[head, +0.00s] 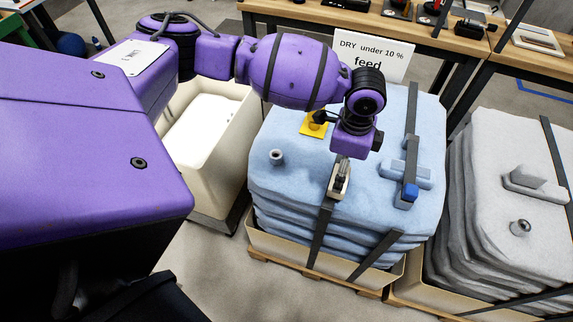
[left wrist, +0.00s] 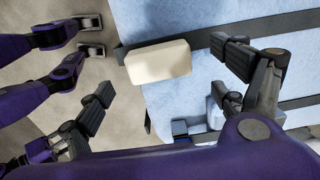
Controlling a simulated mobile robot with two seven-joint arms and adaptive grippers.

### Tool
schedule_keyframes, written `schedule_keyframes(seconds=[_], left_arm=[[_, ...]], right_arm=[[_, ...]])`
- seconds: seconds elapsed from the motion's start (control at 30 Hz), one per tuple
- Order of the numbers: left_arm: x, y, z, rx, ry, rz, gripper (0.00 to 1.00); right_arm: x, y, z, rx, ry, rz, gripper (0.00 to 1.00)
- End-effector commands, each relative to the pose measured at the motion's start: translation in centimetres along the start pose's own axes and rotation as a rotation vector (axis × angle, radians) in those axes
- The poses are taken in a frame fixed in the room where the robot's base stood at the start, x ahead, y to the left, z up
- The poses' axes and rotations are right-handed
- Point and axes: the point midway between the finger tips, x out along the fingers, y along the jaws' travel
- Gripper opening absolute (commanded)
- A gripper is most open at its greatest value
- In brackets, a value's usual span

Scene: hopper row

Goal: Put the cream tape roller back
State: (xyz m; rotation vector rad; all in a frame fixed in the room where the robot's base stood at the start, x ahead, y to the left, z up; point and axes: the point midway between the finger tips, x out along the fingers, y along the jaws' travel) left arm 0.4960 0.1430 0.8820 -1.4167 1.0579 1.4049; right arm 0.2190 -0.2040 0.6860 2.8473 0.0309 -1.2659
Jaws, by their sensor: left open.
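A cream block (left wrist: 158,62), which looks like the cream tape roller, sits at the near edge of the blue stack's top, by a dark strap. It also shows in the head view (head: 337,188), partly hidden by my left gripper (head: 342,168). In the left wrist view, my left gripper (left wrist: 162,92) has its fingers spread wide with the block between and beyond them. I cannot tell whether a finger touches it. My right gripper is not in view.
The blue stack (head: 290,190) carries a grey knob (head: 277,156), a yellow piece (head: 313,124) and a blue-ended strap block (head: 408,192). A feed sign (head: 366,55) stands behind. A cream bin (head: 236,130) is left, a grey stack (head: 490,220) right.

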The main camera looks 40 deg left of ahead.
Motion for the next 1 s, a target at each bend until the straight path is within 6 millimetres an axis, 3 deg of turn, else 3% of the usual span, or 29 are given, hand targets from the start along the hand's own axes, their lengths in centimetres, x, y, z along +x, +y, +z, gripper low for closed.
schedule_keyframes(seconds=[0.1,0.33,1.0], left_arm=[[-2.9,-0.2,-0.1,0.001,0.002,-0.006,0.89],[-5.9,-0.1,-0.1,0.001,0.001,-0.003,0.89],[-6.3,0.0,0.0,0.000,0.000,0.000,0.89]], right_arm=[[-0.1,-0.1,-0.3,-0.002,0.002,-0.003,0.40],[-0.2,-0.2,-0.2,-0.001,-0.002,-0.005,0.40],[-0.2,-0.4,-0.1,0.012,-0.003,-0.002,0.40]])
